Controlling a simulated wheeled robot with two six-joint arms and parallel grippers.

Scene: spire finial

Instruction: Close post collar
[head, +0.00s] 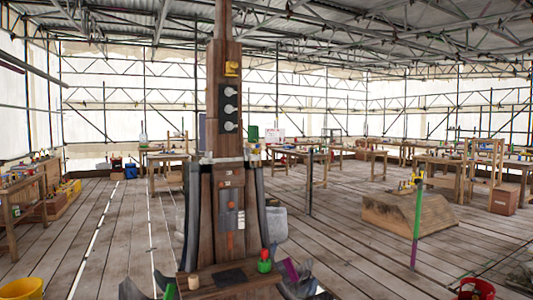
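A tall wooden post (227,85) stands upright in the middle of the head view and narrows toward the top. A pale, collar-like fitting (207,159) shows around the post where it widens. Its right end has a small pale and yellowish part (253,152). It is too small to tell whether this collar is open or closed. A dark plate with several round silver knobs (230,109) is on the post's front, below a yellow fitting (232,69). Neither of my grippers can be made out in the head view.
Dark curved ribs (192,215) flank the post's base. A wooden ledge (235,278) in front carries a red-and-green object (264,261) and a small tan cylinder (193,282). A yellow bucket (22,289) and red basket (474,289) stand at the lower corners.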

